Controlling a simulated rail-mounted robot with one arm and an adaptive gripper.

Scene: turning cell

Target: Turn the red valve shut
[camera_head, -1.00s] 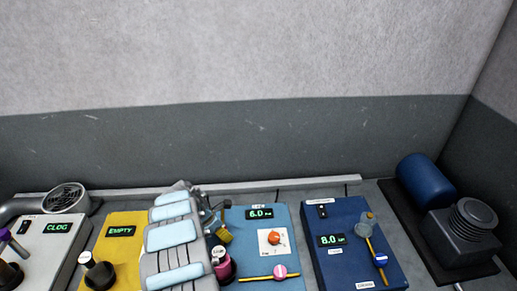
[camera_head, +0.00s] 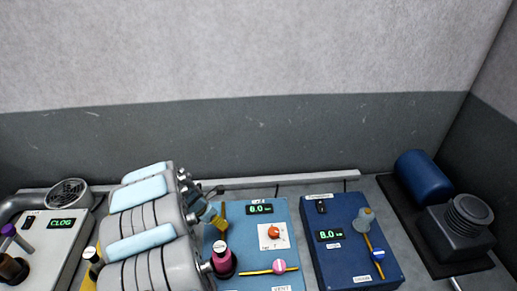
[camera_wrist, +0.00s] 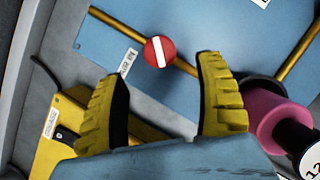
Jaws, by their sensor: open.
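The red valve (camera_wrist: 160,51) is a round red knob with a white bar, on a yellow pipe across a light blue panel (camera_wrist: 205,22). The bar lies at an angle to the pipe. My gripper (camera_wrist: 152,88) is open, its yellow ribbed fingers apart and nothing between them. In the wrist view the valve shows beyond the gap between the fingers, apart from both. In the head view my gripper (camera_head: 213,216) is over the left part of the light blue panel (camera_head: 246,287); my arm seems to hide the red valve there.
A pink knob with a black cap (camera_head: 222,258) stands close to my gripper; it also shows beside the right finger (camera_wrist: 272,118). A pink valve (camera_head: 279,267) sits by the VENT label. A dark blue panel (camera_head: 345,260) stands right, a yellow box (camera_wrist: 70,138) left.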

